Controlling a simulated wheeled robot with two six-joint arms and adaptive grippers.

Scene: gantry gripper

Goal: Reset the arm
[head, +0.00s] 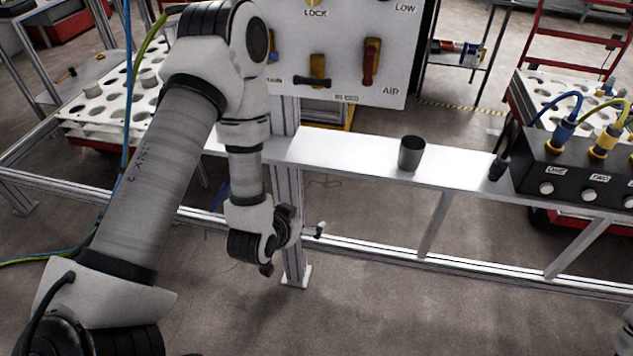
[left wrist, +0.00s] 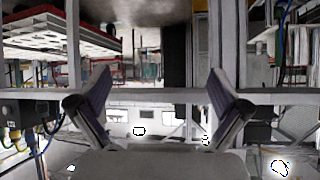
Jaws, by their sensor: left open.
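My left arm (head: 160,180) comes in from the left and hangs down in front of the white shelf. My left gripper (head: 293,250) is below shelf height, beside the metal post, and nothing shows between its fingers. In the left wrist view the two dark fingers (left wrist: 160,88) stand wide apart and empty.
A grey cup (head: 412,154) stands on the white shelf (head: 355,155). A panel (head: 345,75) with valve handles rises behind it. A black box (head: 570,172) with blue and yellow cables is at right. A holed tray (head: 100,125) is at left. Open floor lies in front of the frame.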

